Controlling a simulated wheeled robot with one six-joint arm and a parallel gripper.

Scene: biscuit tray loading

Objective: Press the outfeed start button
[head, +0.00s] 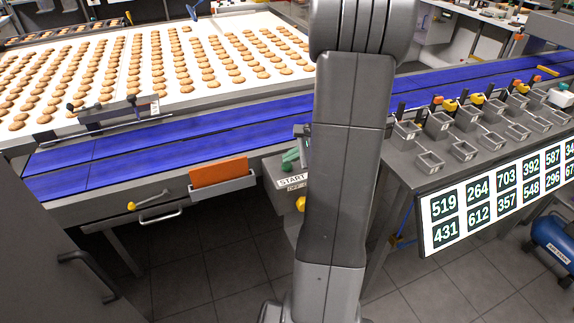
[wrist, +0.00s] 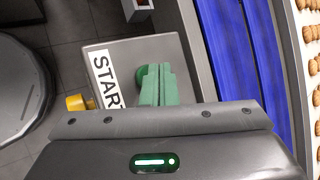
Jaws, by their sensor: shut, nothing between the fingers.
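The outfeed start button (head: 288,166) is a green button on a grey box below the front edge of the blue conveyor, above a label reading START (head: 292,182). In the wrist view the green round edge of the button (wrist: 139,76) shows beside my gripper (wrist: 158,72), whose green fingers are shut together and empty. The fingers lie over the button and hide most of it. I cannot tell whether they touch it. The START label (wrist: 104,78) lies to the left of them. In the head view my arm hides most of the gripper.
A yellow knob (wrist: 80,102) sticks out from the box's side. The blue conveyor (head: 150,143) runs behind the box, with a white table of biscuits (head: 205,48) beyond. An orange board (head: 218,171) stands in a holder to the left. A bench of small grey bins (head: 430,160) is right.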

